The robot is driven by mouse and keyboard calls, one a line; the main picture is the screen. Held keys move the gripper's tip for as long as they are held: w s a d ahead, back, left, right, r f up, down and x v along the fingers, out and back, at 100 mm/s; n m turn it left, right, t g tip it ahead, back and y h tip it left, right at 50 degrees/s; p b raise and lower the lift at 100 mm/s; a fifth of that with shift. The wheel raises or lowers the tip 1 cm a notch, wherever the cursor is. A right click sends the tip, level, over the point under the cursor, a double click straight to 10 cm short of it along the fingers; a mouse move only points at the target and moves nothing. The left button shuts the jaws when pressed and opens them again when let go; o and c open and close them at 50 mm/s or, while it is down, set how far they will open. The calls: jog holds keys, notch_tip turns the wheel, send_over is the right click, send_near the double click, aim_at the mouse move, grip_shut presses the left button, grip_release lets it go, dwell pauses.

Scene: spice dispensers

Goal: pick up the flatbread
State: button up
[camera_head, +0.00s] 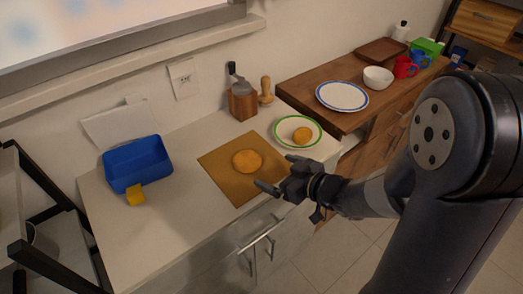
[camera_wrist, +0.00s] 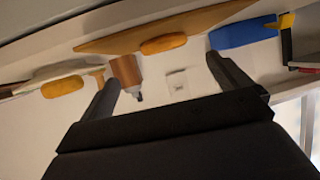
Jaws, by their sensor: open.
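A round, flat orange-brown flatbread (camera_head: 247,161) lies on a tan board (camera_head: 238,191) on the white counter. It also shows in the wrist view (camera_wrist: 163,44), edge-on, above the gap between my fingers. A second, similar round piece (camera_head: 302,134) lies on a green-rimmed white plate (camera_head: 281,140) to the right of the board; it shows at the left of the wrist view (camera_wrist: 62,86). My gripper (camera_head: 275,172) is open and empty, its fingers spread, near the board's right side, to the right of the flatbread and apart from it.
A blue bin (camera_head: 137,165) with a yellow block (camera_head: 135,195) beside it stands at left. A wooden holder (camera_head: 242,103) and a wooden pestle-like piece (camera_head: 266,92) stand behind the board. A wooden cabinet at right bears a blue-rimmed plate (camera_head: 342,96), white bowl (camera_head: 378,78) and mugs.

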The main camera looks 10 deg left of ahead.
aim_at(251, 162)
jog(key=x, duration=0.4)
jog(key=shift+a+f, duration=0.1)
jog(key=shift+a, duration=0.2)
jog(key=shift+r+x, duration=0.1)
jog(key=shift+x, duration=1.25)
jog(key=shift+r+x, duration=0.15)
jog(key=shift+x, duration=1.25)
jog(key=shift+s+a, duration=0.1)
jog(key=shift+s, duration=0.05)
jog(key=shift+c, duration=0.4)
jog(key=c, duration=1)
